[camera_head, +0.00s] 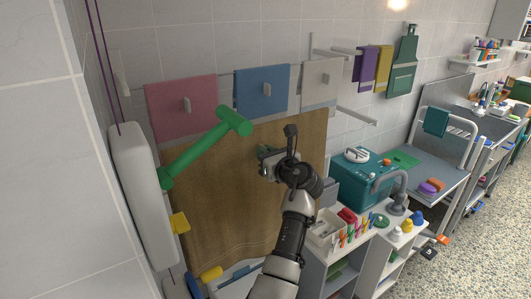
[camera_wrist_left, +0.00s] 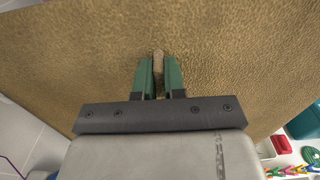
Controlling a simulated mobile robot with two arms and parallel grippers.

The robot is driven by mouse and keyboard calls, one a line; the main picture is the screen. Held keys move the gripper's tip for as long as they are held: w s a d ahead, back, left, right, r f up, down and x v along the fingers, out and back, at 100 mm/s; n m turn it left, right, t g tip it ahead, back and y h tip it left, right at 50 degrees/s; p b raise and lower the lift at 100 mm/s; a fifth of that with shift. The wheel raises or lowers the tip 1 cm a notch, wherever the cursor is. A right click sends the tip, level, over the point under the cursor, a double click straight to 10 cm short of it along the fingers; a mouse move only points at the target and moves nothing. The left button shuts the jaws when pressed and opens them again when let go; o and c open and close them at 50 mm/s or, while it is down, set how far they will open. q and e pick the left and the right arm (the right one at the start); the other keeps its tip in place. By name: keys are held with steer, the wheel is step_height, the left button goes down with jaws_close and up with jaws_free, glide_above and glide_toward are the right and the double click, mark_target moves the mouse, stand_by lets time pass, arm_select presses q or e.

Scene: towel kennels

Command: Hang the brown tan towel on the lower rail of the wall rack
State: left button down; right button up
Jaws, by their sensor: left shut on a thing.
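The brown tan towel (camera_head: 225,195) hangs spread out in front of the tiled wall in the head view. It fills most of the left wrist view (camera_wrist_left: 80,60). My left gripper (camera_head: 268,154) is at the towel's upper right part. In the left wrist view, its green fingers (camera_wrist_left: 158,78) are shut on a pinched fold of the towel. A wall rack shows above and behind the towel, with an upper bar (camera_head: 345,50) and a lower bar end (camera_head: 357,116) at right. The towel hides much of what lies behind it. My right gripper is not in view.
A pink towel (camera_head: 180,95), a blue towel (camera_head: 262,85) and a whitish towel (camera_head: 320,75) hang above. A green mallet-shaped thing (camera_head: 205,148) stands out at left beside a white wall unit (camera_head: 140,190). A teal box (camera_head: 360,180) and counter sit right.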

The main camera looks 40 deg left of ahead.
arm_select(q)
steer(key=shift+r, duration=0.15)
stand_by(0.4)
steer(key=shift+f, duration=0.55)
steer(key=shift+f+b, duration=0.45)
steer(key=shift+f, duration=0.7)
steer(key=shift+a+f, duration=0.15)
steer(key=shift+f, duration=1.2)
steer(key=shift+f+b, duration=0.1)
steer(key=shift+b, duration=0.2)
